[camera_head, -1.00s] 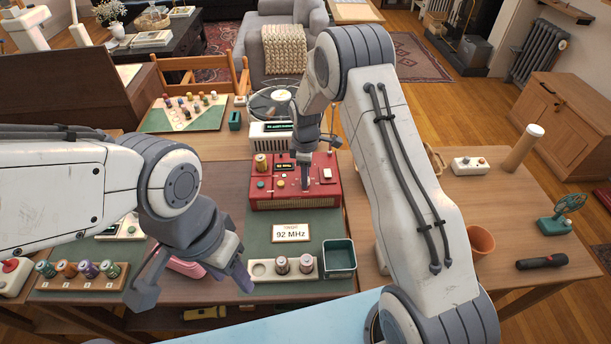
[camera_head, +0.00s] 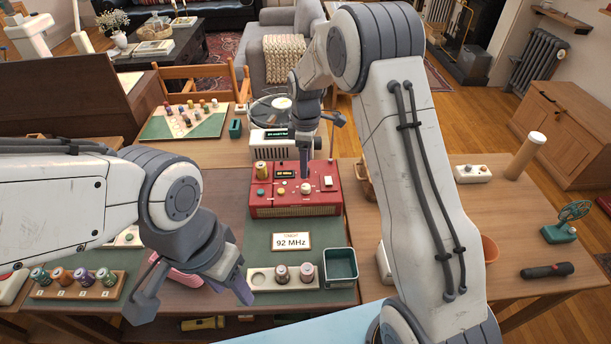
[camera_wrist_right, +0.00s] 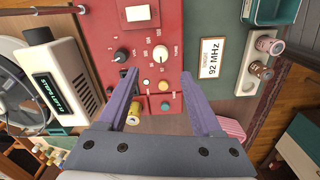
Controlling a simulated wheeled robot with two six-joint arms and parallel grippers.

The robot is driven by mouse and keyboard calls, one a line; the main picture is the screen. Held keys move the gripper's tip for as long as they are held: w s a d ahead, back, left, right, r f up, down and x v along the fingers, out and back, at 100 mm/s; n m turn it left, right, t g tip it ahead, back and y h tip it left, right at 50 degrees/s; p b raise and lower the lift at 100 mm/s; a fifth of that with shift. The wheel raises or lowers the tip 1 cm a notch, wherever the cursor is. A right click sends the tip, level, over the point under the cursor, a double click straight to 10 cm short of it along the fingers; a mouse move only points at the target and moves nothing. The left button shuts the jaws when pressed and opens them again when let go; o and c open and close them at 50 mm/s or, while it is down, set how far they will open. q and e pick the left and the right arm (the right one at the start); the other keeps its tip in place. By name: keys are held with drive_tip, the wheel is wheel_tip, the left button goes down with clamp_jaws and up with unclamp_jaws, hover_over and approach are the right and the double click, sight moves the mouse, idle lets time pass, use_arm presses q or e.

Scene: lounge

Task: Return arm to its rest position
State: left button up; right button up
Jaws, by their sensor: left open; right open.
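Whether a fingertip touches the panel is unclear. My left gripper (camera_head: 193,290) is open and empty above the front left of the desk, its fingers apart. It partly hides a pink object (camera_head: 183,277).
A "92 MHz" card (camera_head: 291,241) lies in front of the radio. Beside it are a pale tray (camera_head: 262,284) with two small cylinders and a green bin (camera_head: 340,266). Several spools stand in a wooden rack (camera_head: 75,290) at left. A white device (camera_head: 272,142) stands behind the radio.

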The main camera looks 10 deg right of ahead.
wheel_tip(320, 180, up, 2)
idle(0.5)
drive_tip(key=s+a+r+m, duration=0.1)
drive_tip(key=s+a+r, duration=0.35)
drive_tip(key=s, duration=0.35)
drive_tip(key=s+a+r+m, duration=0.2)
drive_tip(key=s+a+r, duration=0.2)
drive_tip(key=s+a, duration=0.25)
drive_tip(key=s+m+y, duration=0.1)
drive_tip(key=s+m, duration=0.2)
drive_tip(key=s, duration=1.7)
drive_tip(key=shift+r, duration=0.15)
drive_tip(key=shift+d, duration=0.1)
